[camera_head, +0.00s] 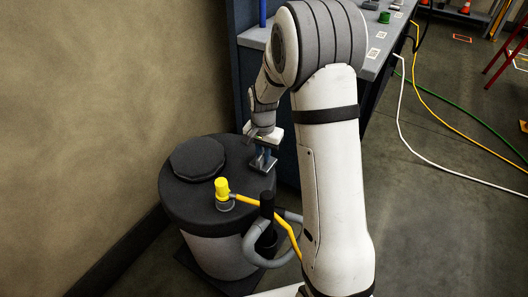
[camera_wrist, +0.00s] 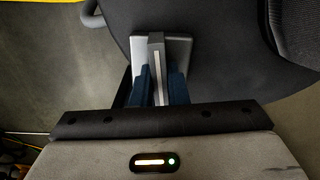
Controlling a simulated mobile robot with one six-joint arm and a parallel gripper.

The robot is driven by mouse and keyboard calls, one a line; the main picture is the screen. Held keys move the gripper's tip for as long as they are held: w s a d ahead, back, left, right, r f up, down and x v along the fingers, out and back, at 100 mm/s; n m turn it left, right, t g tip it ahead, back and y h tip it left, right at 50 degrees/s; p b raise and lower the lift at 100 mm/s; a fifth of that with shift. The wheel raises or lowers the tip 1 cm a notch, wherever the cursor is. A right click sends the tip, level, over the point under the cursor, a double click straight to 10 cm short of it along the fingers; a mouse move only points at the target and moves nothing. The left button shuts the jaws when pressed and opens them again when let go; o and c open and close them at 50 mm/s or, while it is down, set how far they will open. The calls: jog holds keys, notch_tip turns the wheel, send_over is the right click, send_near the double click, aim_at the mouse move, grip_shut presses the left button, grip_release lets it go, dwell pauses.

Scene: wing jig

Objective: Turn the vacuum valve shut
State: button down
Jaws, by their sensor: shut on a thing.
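The vacuum valve shows in the wrist view as a grey handle (camera_wrist: 156,50) with a pale stripe, over a light grey square plate (camera_wrist: 181,50). It sits on the black lid (camera_head: 180,196) of a drum-shaped vacuum unit (camera_head: 217,256), near the lid's right edge. My gripper (camera_head: 264,158) reaches down to it from above. In the wrist view its two blue fingers (camera_wrist: 159,88) are shut on the handle, one on each side. In the head view my gripper hides much of the valve.
The lid also carries a round black dome (camera_head: 198,157) and a yellow-capped fitting (camera_head: 222,188) with a yellow hose. A grey hose (camera_head: 254,250) loops at the drum's right. A wall stands left, a workbench (camera_head: 375,55) behind. Cables (camera_head: 430,155) cross the floor at right.

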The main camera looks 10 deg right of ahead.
aim_at(263, 153)
jog(key=shift+m, duration=0.6)
jog(key=c, duration=1.4)
grip_release()
jog(key=shift+c, duration=0.2)
jog(key=shift+r+p, duration=0.75)
jog(key=shift+r, duration=3.15)
jog(key=shift+r, duration=0.2)
jog(key=s+r+n+t+p, duration=0.2)
jog(key=s+r+n+p, duration=0.6)
jog(key=s+r, duration=1.4)
jog(key=s+p, duration=0.2)
jog(key=p, duration=0.2)
jog(key=shift+s+r+n+t, duration=0.3)
jog(key=shift+s+r+n, duration=0.05)
jog(key=shift+n, duration=0.05)
